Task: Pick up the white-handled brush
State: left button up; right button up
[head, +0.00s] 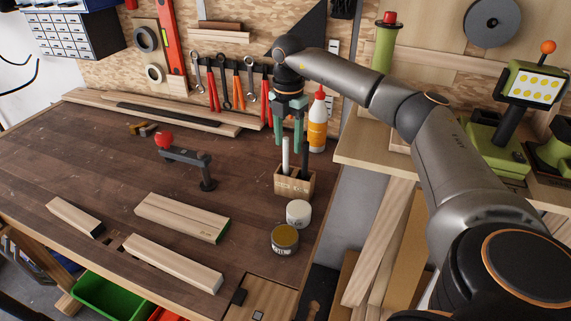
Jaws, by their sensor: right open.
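The white-handled brush (285,156) stands upright in a small wooden holder (307,186) near the right edge of the workbench. Its lower end is hidden inside the holder. A second, dark handle (304,156) stands beside it on the right. My right gripper (289,144) points down just above the holder, with its green fingers apart and nothing seen gripped. The top of the white handle is close to the level of the fingertips. I cannot tell whether it lies between them in depth. My left gripper is out of view.
A glue bottle (317,124) stands behind the holder. A white jar (298,212) and an open tin (285,240) stand in front of it. A clamp with a red knob (184,155) and wooden blocks (182,217) are to the left. Pliers (240,82) hang behind.

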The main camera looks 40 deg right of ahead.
aim_at(286, 156)
jog(key=shift+w+a+f+p, duration=0.15)
jog(key=shift+f+p, duration=0.2)
jog(key=shift+f, duration=2.35)
grip_shut()
